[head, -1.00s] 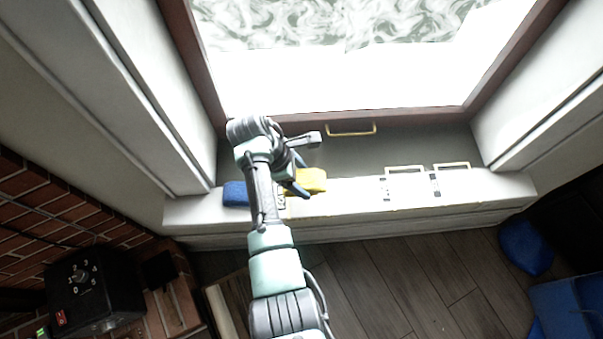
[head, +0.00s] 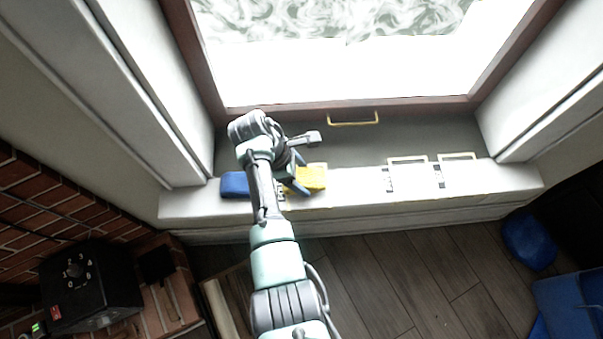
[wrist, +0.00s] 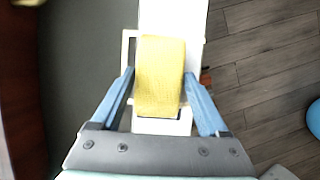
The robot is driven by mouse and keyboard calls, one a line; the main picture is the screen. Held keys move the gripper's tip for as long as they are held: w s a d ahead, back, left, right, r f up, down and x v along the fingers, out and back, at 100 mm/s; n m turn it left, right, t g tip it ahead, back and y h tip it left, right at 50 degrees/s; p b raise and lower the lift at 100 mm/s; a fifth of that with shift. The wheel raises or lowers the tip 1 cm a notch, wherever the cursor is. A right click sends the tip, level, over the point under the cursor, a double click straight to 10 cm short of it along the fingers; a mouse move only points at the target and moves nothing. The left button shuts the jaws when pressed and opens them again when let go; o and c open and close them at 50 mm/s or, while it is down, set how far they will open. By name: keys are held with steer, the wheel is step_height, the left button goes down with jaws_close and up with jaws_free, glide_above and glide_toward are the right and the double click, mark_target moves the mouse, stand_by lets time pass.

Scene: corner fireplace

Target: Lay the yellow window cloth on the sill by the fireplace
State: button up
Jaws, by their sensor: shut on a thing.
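The yellow window cloth (head: 313,177) is a folded block at the white sill (head: 350,184) under the window. My gripper (head: 301,178) is shut on it. In the wrist view the yellow cloth (wrist: 160,75) sits between the two blue fingers of my gripper (wrist: 159,85), one along each side. It is over the pale sill (wrist: 172,14). I cannot tell whether its underside touches the sill. My forearm hides part of the sill left of the cloth.
A blue cloth or sponge (head: 235,185) lies on the sill to the left. Pale outlined frames (head: 408,175) mark the sill to the right. A yellow handle (head: 353,120) is on the window frame. A black box with a dial (head: 88,283) stands by the brick fireplace.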

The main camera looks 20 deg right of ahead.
steer(key=shift+f+b, duration=0.45)
steer(key=shift+f, duration=0.2)
steer(key=o, duration=1.1)
steer(key=shift+r, duration=0.1)
steer(key=p+v, duration=0.2)
steer(key=v, duration=1)
steer(key=shift+a+r, duration=0.15)
steer(key=shift+r, duration=0.2)
